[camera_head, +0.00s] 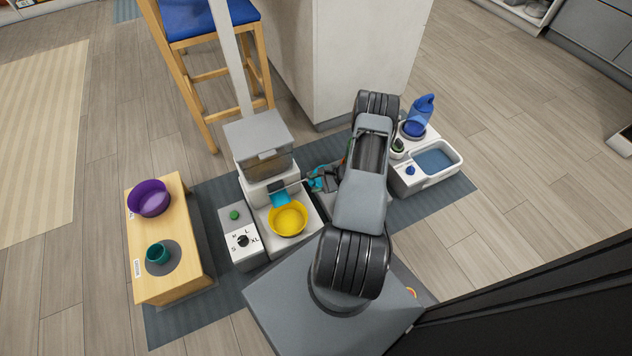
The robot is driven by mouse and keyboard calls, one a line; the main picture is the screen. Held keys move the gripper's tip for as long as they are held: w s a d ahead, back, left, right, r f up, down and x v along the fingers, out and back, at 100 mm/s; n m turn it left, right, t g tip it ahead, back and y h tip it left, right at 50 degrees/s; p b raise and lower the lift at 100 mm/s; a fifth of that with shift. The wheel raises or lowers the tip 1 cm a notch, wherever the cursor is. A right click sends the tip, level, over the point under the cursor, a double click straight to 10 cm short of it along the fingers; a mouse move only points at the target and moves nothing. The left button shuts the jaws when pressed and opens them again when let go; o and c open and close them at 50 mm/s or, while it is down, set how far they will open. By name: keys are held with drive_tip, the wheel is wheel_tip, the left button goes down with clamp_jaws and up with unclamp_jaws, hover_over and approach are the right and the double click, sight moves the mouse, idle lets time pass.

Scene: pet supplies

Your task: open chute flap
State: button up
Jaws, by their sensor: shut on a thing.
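The feeder (262,172) has a grey-lidded hopper (256,132) on a white body. A blue chute (280,198) slopes from its front toward a yellow bowl (288,219). A dark flap (277,187) shows small at the top of the chute; its exact angle is hard to tell. A thin bar (293,185) runs from the flap toward the right. My gripper (314,182), with teal parts, is at the right of the chute, shut on the outer end of this bar. My arm stands close to the right, and the fingertips show only small.
A control box (240,240) with a green button and a dial stands left of the bowl. A wooden stand (178,275) holds a purple bowl (149,198) and a green cup (158,253). A water unit (435,160) with a blue bottle is right of my arm.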

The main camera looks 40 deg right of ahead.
drive_tip(key=o, duration=0.4)
drive_tip(key=shift+s+a+f, duration=0.15)
drive_tip(key=shift+s+f, duration=0.15)
drive_tip(key=shift+w, duration=0.1)
drive_tip(key=shift+r, duration=0.15)
drive_tip(key=p+v, duration=0.4)
drive_tip(key=v, duration=0.9)
drive_tip(key=shift+d+r, duration=0.25)
